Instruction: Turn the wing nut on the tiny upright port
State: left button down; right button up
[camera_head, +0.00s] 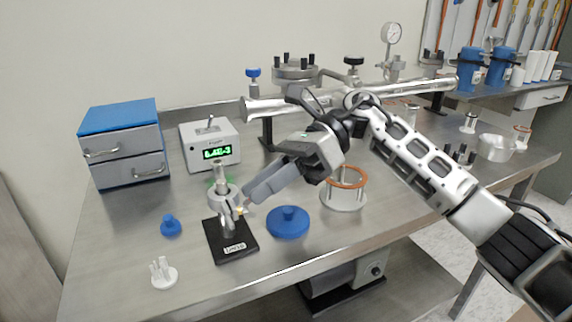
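The small upright port (226,240) stands on a black base plate (234,250) with a white label, near the front left of the steel bench. A metal clamp (224,197) sits around its upper part. A small brass-coloured piece (240,210), perhaps the wing nut, shows at the clamp's right side. My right gripper (246,199) reaches in from the right with its grey fingers pointing down-left, tips at or very near this piece. The fingers overlap in this view, so I cannot tell whether they grip it. My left gripper is out of view.
A gauge box (210,145) with a green display and a blue-topped drawer unit (124,142) stand behind. A blue knob (171,226), a white pronged part (164,273), a blue lid (288,222) and a metal cylinder with a copper ring (344,195) surround the port.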

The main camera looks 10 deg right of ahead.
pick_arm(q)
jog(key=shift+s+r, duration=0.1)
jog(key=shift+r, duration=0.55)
pick_arm(e)
jog(key=v, duration=1.5)
jog(key=shift+d, duration=0.35)
